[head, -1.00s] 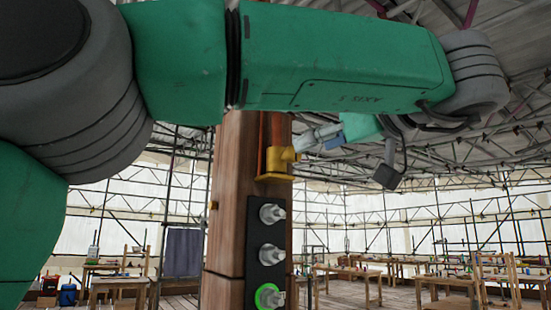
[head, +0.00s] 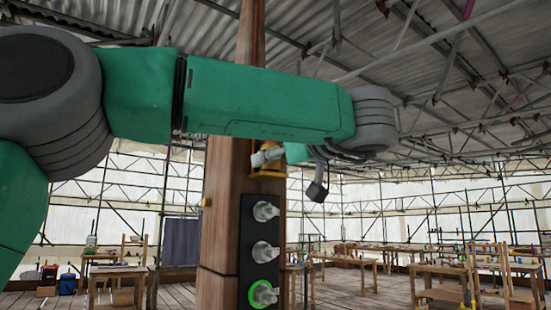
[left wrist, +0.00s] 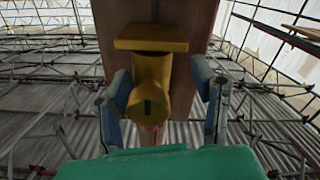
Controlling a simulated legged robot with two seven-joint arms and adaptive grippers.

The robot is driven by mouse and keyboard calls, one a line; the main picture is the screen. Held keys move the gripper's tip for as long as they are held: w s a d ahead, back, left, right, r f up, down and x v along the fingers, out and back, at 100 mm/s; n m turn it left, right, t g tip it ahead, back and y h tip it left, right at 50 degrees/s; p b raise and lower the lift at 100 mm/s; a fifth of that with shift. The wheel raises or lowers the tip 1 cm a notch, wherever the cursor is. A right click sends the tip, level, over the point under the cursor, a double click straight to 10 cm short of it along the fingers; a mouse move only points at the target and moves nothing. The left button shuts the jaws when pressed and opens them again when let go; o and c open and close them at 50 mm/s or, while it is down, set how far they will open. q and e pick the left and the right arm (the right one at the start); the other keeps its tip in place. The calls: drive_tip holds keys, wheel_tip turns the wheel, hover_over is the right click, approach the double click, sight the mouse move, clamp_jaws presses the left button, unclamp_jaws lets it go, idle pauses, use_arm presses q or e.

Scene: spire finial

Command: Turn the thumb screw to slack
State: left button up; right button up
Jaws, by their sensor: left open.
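A yellow fitting (head: 268,173) is mounted on the wooden post (head: 222,230), partly hidden by my left gripper (head: 268,155) in the head view. In the left wrist view, the fitting has a flat plate (left wrist: 150,44) and a round yellow knob (left wrist: 150,98) with a dark slot, likely the thumb screw. The fingers of my left gripper (left wrist: 162,82) are open, one on each side of the knob. There is a gap on the right; on the left I cannot tell whether finger and knob touch. My right gripper is not in view.
Below the fitting, a black panel (head: 247,237) on the post carries three grey knobs; the lowest knob (head: 262,294) has a green ring. My green left arm spans the upper head view. Wooden tables (head: 440,275) and scaffolding stand farther back.

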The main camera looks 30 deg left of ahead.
use_arm(q)
drive_tip(key=d, duration=0.3)
drive_tip(key=shift+r, duration=0.2)
clamp_jaws()
drive_tip(key=shift+a, duration=0.35)
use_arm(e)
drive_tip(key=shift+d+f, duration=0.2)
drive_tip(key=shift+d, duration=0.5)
